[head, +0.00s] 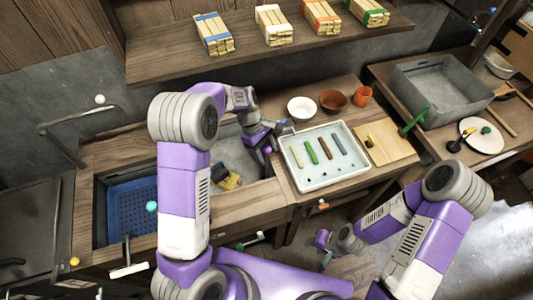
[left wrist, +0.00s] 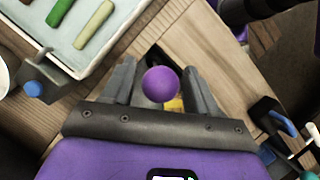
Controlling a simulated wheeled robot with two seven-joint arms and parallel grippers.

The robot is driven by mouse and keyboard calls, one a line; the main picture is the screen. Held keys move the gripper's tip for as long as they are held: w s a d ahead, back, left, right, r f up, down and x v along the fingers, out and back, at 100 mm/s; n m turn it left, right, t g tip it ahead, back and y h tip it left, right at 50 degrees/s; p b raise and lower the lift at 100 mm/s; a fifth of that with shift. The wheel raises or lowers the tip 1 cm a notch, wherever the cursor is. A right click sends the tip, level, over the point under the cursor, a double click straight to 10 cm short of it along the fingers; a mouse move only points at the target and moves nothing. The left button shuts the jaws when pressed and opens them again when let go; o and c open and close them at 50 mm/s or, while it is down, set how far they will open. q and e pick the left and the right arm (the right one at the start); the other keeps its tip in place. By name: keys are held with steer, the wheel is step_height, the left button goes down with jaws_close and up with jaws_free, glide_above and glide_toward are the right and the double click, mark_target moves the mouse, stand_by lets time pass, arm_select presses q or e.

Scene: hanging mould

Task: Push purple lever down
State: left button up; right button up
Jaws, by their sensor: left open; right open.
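The purple lever shows as a round purple knob (left wrist: 160,84) in the left wrist view. The knob sits between the two fingers of my left gripper (left wrist: 160,72), with a gap on each side. Its shaft is hidden behind the knob. In the head view my left gripper (head: 262,138) is over the counter by the sink's right edge, and a small bit of the purple knob (head: 267,150) shows there. My left gripper is open. My right gripper (head: 324,242) is low in front of the counter, open and empty.
A white tray (head: 318,184) with coloured sticks lies right of my left gripper. A lever with a blue knob (left wrist: 33,87) stands near the tray's corner. The sink holds a blue basket (head: 128,205). Bowls (head: 301,108) stand behind the tray, and a shelf (head: 160,60) runs above.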

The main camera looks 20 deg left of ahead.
mark_target(266, 160)
arm_select(q)
steer(key=shift+d+f, duration=0.15)
steer(key=shift+f, duration=0.3)
steer(key=shift+c, duration=0.4)
jaws_close()
steer(key=shift+s+f+b, duration=0.1)
steer(key=shift+f+b, duration=0.9)
steer(key=shift+f, duration=1.25)
steer(key=shift+o, duration=0.4)
jaws_free()
steer(key=shift+r, duration=0.1)
